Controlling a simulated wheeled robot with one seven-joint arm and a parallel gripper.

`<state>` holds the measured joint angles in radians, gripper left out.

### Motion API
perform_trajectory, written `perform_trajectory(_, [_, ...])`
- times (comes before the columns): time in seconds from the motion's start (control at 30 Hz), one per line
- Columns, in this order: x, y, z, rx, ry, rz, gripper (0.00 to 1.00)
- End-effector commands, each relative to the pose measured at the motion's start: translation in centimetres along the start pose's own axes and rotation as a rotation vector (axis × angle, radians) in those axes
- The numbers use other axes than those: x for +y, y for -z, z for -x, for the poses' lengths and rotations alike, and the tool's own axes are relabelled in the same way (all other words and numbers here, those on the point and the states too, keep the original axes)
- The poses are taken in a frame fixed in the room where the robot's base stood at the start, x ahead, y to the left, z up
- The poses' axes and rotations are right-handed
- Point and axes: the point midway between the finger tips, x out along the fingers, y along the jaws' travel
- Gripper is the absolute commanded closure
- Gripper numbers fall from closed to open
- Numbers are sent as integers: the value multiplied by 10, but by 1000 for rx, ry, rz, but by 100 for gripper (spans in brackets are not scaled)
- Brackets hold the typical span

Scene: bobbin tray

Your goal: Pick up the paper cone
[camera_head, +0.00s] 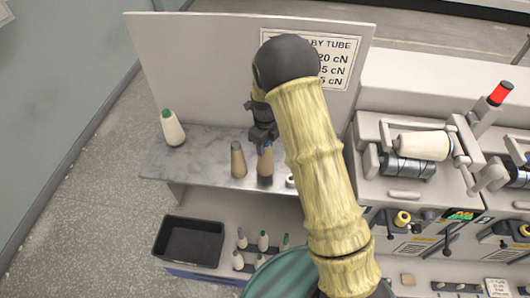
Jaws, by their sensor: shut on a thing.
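A bit of blue shows at the fingers. The cone's tip is hidden by the gripper, and I cannot tell whether its base touches the shelf. A second tan cone (238,163) with a darker grey-brown tip stands close on its left, apart from it.
A white cone with a green tip (172,128) stands at the shelf's left. A small white ring (291,181) lies right of the held cone. Below are a black bin (188,242) and several small bobbins (262,241). A winding machine (420,180) fills the right; a panel (200,70) stands behind.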

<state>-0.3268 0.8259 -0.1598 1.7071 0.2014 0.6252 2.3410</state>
Motion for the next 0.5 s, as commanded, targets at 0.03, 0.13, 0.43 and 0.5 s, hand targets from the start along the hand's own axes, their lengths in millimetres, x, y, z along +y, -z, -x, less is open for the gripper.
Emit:
perform_trajectory(0.03, [0,-2,9,-5,3,1,97])
perform_trajectory(0.13, [0,-2,29,-6,4,1,97])
perform_trajectory(0.43, [0,0,64,-1,1,0,97])
perform_trajectory(0.5, [0,0,65,-1,1,0,97])
